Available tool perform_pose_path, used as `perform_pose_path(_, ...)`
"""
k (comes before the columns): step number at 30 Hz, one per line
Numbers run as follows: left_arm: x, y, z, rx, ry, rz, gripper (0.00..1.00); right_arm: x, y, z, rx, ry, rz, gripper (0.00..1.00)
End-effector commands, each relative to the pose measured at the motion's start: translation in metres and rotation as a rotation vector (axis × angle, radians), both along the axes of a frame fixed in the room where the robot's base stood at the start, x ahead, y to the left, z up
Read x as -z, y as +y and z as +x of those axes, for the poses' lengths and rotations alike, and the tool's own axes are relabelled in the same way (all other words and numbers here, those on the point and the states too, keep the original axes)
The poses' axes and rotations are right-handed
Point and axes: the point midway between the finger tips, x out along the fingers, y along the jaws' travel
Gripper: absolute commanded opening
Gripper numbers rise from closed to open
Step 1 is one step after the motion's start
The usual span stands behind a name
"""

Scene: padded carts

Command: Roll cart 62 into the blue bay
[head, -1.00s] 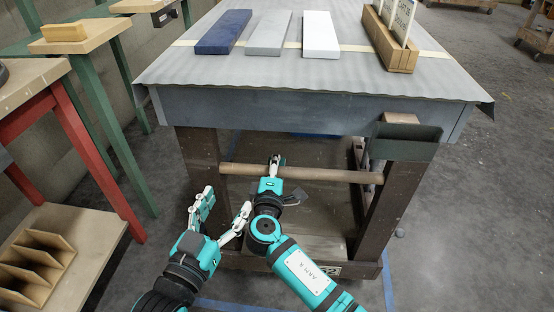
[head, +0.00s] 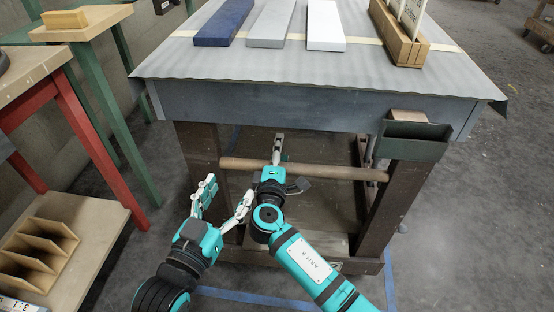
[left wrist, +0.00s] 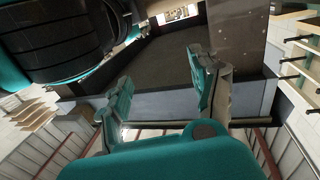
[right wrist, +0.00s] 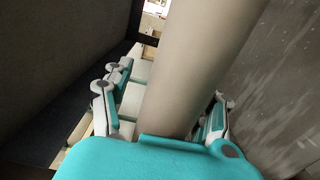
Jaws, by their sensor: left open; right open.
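A dark wooden cart with a grey padded top (head: 270,65) stands ahead. A round wooden handle bar (head: 335,172) crosses its front. Blue floor tape (head: 250,298) runs before the cart.
Blue, grey and white planks and a wooden rack (head: 400,42) lie on the cart top. A dark green tray (head: 414,139) hangs at its front right corner. A red-legged bench (head: 92,140) and green-legged stands are close on the left. Right floor is clear.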

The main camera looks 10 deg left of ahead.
Motion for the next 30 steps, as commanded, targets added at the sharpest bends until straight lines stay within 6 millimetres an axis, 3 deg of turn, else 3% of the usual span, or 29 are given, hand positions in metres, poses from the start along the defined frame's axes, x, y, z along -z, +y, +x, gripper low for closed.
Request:
perform_pose_path(3, 0.019, 0.004, -0.004, -0.005, 0.096, 0.026, 0.63, -0.001, 0.0, -0.01, -0.001, 0.001, 0.0, 0.58)
perform_pose_path(15, 0.062, 0.014, -0.02, -0.023, 0.349, 0.086, 0.63, -0.001, 0.001, -0.048, -0.001, 0.002, 0.001, 0.58)
perform_pose_path(30, 0.102, 0.028, -0.05, -0.041, 0.611, 0.146, 0.63, 0.0, 0.002, -0.107, -0.001, 0.003, 0.0, 0.58)
